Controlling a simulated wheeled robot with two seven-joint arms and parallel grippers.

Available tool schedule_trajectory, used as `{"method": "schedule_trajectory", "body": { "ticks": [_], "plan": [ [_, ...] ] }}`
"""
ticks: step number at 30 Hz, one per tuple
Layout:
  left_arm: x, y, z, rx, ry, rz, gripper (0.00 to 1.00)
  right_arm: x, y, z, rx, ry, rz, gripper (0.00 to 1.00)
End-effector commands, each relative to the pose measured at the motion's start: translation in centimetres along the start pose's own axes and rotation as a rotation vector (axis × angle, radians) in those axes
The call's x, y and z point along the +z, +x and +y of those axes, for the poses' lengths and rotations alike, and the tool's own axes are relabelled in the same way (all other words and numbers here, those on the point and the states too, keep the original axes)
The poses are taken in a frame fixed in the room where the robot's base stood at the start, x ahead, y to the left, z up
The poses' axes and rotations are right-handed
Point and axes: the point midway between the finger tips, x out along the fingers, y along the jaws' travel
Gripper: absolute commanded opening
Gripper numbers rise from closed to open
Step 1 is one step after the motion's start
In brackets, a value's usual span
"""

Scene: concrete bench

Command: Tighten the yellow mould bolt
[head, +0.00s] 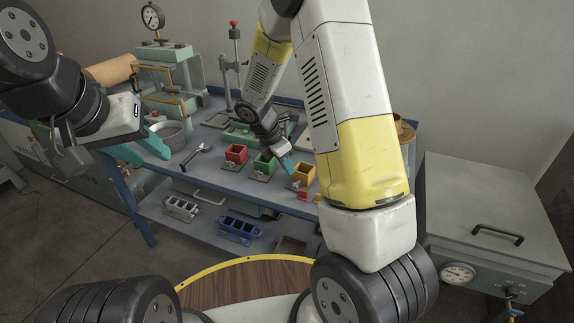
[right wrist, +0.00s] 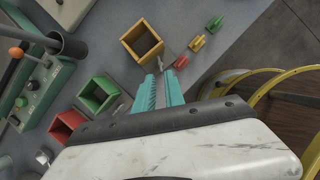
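The yellow mould (head: 304,174) is an open square box on a grey plate, at the right end of a row of three on the bench. It also shows in the right wrist view (right wrist: 142,42). My right gripper (head: 284,166) reaches down between the green and yellow moulds. In the right wrist view its teal fingertips (right wrist: 159,75) are parted, close to the mould's near corner. A small grey piece shows by the tips; I cannot tell whether it is the bolt. My left gripper (head: 140,150) is open and empty, over the bench's left end near a metal bowl.
A green mould (head: 263,163) and a red mould (head: 236,153) stand left of the yellow one. A wrench-like tool (head: 196,154) lies left of them. Small red and yellow pieces (right wrist: 197,43) lie near the front edge. A press (head: 165,80) and a red-topped stand (head: 235,60) rise behind.

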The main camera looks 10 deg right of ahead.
Motion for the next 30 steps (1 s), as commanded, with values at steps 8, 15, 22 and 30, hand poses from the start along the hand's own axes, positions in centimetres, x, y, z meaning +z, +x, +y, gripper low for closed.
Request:
{"method": "schedule_trajectory", "body": {
  "ticks": [8, 15, 22, 30],
  "plan": [
    [0.0, 0.0, 0.0, 0.0, 0.0, 0.0, 0.36, -0.1, 3.4, 0.0, -0.002, -0.031, -0.003, 0.14],
    [0.0, 0.0, 0.0, 0.0, 0.0, 0.0, 0.36, 0.0, 6.8, 0.0, -0.001, -0.027, -0.004, 0.14],
    [0.0, 0.0, 0.0, 0.0, 0.0, 0.0, 0.36, 0.0, 7.8, 0.0, 0.001, -0.026, -0.003, 0.14],
    [0.0, 0.0, 0.0, 0.0, 0.0, 0.0, 0.36, 0.0, 7.7, 0.0, 0.002, -0.025, -0.003, 0.0]
  ]
}}
